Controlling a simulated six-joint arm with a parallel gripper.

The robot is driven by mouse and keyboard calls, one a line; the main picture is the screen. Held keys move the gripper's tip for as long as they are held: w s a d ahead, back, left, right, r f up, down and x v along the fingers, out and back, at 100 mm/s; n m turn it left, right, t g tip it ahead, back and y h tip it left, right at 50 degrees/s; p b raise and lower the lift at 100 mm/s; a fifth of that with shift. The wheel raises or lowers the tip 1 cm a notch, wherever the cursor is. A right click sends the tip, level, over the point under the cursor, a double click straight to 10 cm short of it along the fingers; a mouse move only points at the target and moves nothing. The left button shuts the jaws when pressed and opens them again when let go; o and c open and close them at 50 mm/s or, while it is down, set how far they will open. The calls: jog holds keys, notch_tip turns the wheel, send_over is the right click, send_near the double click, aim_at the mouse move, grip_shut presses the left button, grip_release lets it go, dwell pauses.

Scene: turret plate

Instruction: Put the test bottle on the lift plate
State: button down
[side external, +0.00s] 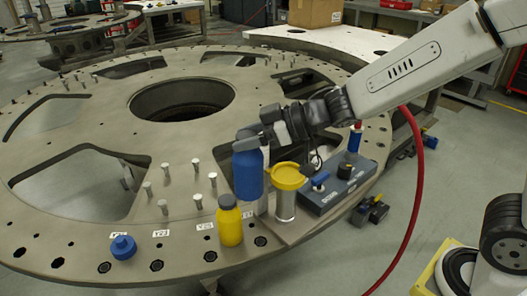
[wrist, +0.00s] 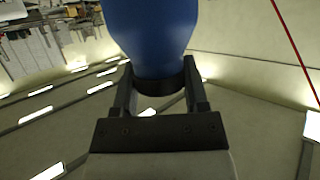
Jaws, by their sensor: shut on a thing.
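A blue bottle (side external: 247,174) hangs upright from my gripper (side external: 262,132) in the side view, just left of the lift plate. It fills the top middle of the wrist view (wrist: 152,35). My gripper's two fingers (wrist: 157,92) are shut on its dark neck. The bottle appears to be off the surface; its clearance is hard to judge. The lift plate seems to be the round yellow top (side external: 288,176) on a metal cylinder (side external: 285,207). Nothing stands on it.
A yellow bottle (side external: 229,222) stands on the turret plate (side external: 190,258) in front of the blue one. A blue knob (side external: 123,247) sits farther left. A control box (side external: 338,190) with knobs stands right of the lift. Several metal pins rise to the left.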

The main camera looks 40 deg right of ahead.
jog(key=d+r, duration=0.6)
jog(key=d, duration=0.6)
jog(key=shift+w, duration=0.35)
jog(key=shift+d+f, duration=0.1)
jog(key=shift+f, duration=4.15)
